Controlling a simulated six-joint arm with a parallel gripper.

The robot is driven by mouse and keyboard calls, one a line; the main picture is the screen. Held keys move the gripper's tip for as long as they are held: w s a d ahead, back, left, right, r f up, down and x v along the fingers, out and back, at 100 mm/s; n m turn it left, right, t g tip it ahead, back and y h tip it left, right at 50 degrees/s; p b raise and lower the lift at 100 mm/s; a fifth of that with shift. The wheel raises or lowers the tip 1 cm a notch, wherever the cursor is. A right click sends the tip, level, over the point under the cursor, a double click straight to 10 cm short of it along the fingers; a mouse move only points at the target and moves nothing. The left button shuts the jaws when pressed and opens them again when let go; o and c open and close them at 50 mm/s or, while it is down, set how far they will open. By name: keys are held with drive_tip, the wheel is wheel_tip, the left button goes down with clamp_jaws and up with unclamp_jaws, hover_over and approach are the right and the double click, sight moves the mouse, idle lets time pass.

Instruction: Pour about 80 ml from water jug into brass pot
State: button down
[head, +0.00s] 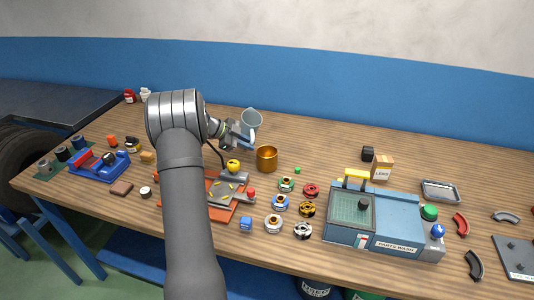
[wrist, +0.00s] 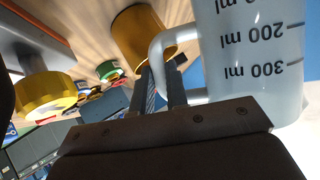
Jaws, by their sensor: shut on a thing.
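The water jug (head: 251,118) is a translucent grey-white measuring jug, held above the table just left of and behind the brass pot. In the wrist view the jug (wrist: 250,60) fills the right side, with its ml marks upside down in the picture. My gripper (wrist: 168,88) is shut on the jug's handle; it also shows in the head view (head: 236,136). The brass pot (head: 267,158) stands upright on the table, and in the wrist view the pot (wrist: 138,35) is beyond the fingers. The jug's water level is not clear, and I cannot see inside the pot.
An orange tray with a grey fixture (head: 222,192) lies in front of my gripper, with a yellow knob (head: 233,166) near the arm. Several coloured rings (head: 307,209) and a blue parts washer (head: 395,220) are to the right. The table behind the pot is fairly clear.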

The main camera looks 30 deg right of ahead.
drive_tip(key=shift+w+a+r+n+g+h, duration=0.1)
drive_tip(key=shift+w+r+n+g+h, duration=0.25)
drive_tip(key=shift+r+g, duration=0.25)
drive_tip(key=shift+w+a+r+n+g+h, duration=0.1)
drive_tip(key=shift+w+r+n+g+h, duration=0.2)
drive_tip(key=shift+r+n+g, duration=0.25)
drive_tip(key=shift+w+r+n+g+h, duration=0.25)
drive_tip(key=shift+w+r+n+g, duration=0.1)
drive_tip(key=shift+r+g, duration=0.35)
